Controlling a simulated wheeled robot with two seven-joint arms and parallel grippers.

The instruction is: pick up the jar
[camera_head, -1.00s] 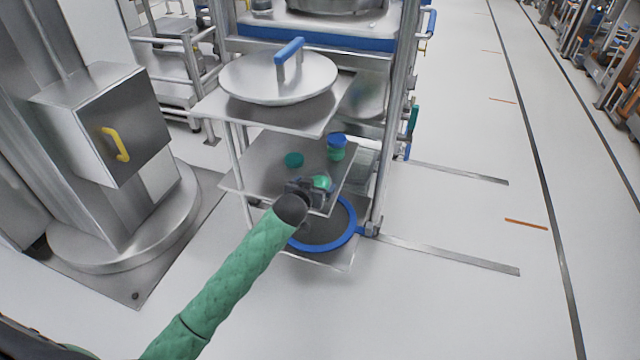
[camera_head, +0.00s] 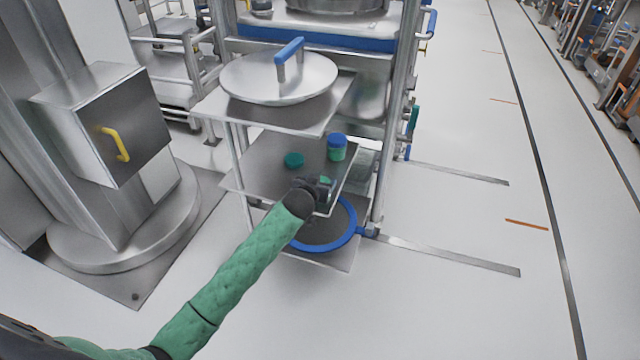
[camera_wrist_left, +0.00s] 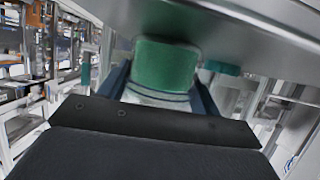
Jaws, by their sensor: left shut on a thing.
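My left gripper (camera_head: 322,186) is at the front edge of the middle shelf in the head view, shut on a jar with a green lid. The jar (camera_wrist_left: 162,68) shows in the left wrist view between the two fingers, its green part up and a clear part below. In the head view the gripper hides most of this jar. Another jar (camera_head: 336,147) with a blue lid and green body stands farther back on the same shelf. My right gripper is not in view.
The middle shelf (camera_head: 262,160) also holds a flat green lid (camera_head: 293,160). Above it, the upper shelf (camera_head: 222,108) bears a large metal lid (camera_head: 262,84) with a blue handle (camera_head: 289,52). A blue ring (camera_head: 345,238) lies below.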

